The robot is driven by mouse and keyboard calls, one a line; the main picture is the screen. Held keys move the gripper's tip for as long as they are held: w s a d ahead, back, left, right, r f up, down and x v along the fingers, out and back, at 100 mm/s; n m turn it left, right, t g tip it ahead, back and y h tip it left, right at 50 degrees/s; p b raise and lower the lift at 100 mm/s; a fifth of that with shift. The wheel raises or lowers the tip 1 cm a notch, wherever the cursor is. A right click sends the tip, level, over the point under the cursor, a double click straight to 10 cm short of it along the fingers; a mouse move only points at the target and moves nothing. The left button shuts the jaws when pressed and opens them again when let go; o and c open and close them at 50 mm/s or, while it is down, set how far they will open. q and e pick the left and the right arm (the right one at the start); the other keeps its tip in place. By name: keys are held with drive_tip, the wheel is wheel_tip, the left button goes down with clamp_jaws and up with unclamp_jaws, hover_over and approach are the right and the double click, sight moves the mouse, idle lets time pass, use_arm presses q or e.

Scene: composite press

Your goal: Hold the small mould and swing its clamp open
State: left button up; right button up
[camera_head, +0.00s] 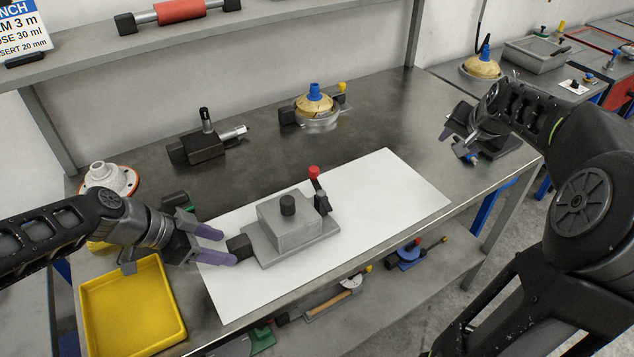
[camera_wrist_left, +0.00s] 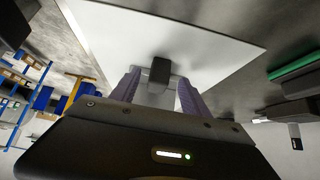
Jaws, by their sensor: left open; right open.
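The small mould is a grey metal block (camera_head: 290,222) on a base plate, lying on a white sheet (camera_head: 390,186) on the bench. It has a black knob on top, a black handle block (camera_head: 239,247) at its left end, and a clamp with a red-tipped lever (camera_head: 314,173) at its right end. My left gripper (camera_head: 229,246) is open, its purple fingers pointing at the handle block. In the left wrist view the handle block (camera_wrist_left: 159,70) shows between the fingertips. Contact cannot be told. My right gripper (camera_head: 458,143) is open, raised near the bench's right end, away from the mould.
A yellow tray (camera_head: 130,308) stands at the front left. Behind the sheet are a black and metal tool (camera_head: 203,146) and a round mould with a blue cap (camera_head: 314,103). A white flanged part (camera_head: 104,177) is at the left. The sheet's right part is bare.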

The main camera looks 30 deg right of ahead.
use_arm(q)
drive_tip(key=v, duration=1)
drive_tip(key=shift+a, duration=0.1)
